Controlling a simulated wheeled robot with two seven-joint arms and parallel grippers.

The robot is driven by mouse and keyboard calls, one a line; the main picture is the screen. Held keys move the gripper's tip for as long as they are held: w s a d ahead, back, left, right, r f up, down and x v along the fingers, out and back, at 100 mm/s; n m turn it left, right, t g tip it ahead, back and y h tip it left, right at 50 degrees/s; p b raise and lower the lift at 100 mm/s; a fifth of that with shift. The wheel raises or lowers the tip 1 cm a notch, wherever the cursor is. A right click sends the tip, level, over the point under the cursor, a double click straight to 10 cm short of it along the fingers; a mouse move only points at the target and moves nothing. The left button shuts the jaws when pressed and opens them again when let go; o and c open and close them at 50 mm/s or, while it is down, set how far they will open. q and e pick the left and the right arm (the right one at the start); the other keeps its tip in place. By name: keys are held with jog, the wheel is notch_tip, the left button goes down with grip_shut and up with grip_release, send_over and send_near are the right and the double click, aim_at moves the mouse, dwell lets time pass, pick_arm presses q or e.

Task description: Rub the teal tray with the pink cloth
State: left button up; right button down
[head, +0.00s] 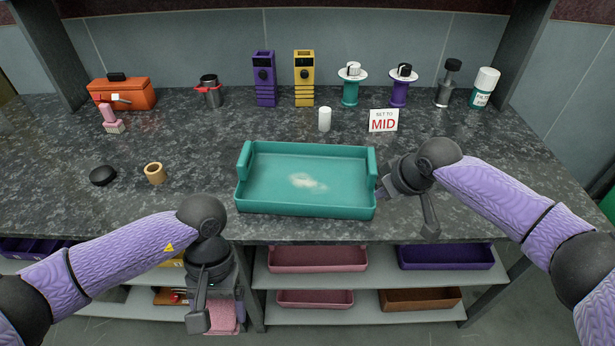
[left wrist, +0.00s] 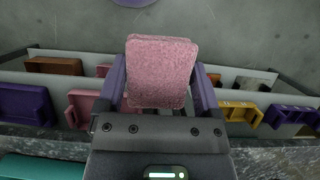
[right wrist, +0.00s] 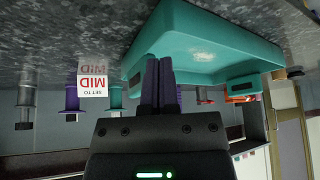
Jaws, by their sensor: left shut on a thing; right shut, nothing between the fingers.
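The teal tray (head: 255,207) lies on the dark stone counter, with a pale whitish smear (head: 305,181) on its floor. It also shows in the right wrist view (right wrist: 210,35). The pink cloth (left wrist: 160,70) is a thick folded pad between my left fingers. My left gripper (head: 222,300) is shut on the cloth, in front of the counter's edge and to the lower left of the tray; the cloth partly shows below it (head: 225,318). My right gripper (head: 383,192) is shut and empty at the tray's right end wall; I cannot tell whether it touches.
A "SET TO MID" sign (head: 384,121) and a white cylinder (head: 324,119) stand behind the tray. A tan ring (head: 155,173) and black puck (head: 103,176) lie left. Below, shelves hold several bins, including a pink one (head: 318,258). The counter left of the tray is fairly clear.

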pick_arm(q)
jog(key=shift+f+b, duration=0.5)
jog(key=shift+f, duration=0.1)
pick_arm(e)
jog(key=shift+f, duration=1)
pick_arm(q)
jog(key=shift+r, duration=0.1)
pick_arm(e)
jog(key=shift+r, duration=0.1)
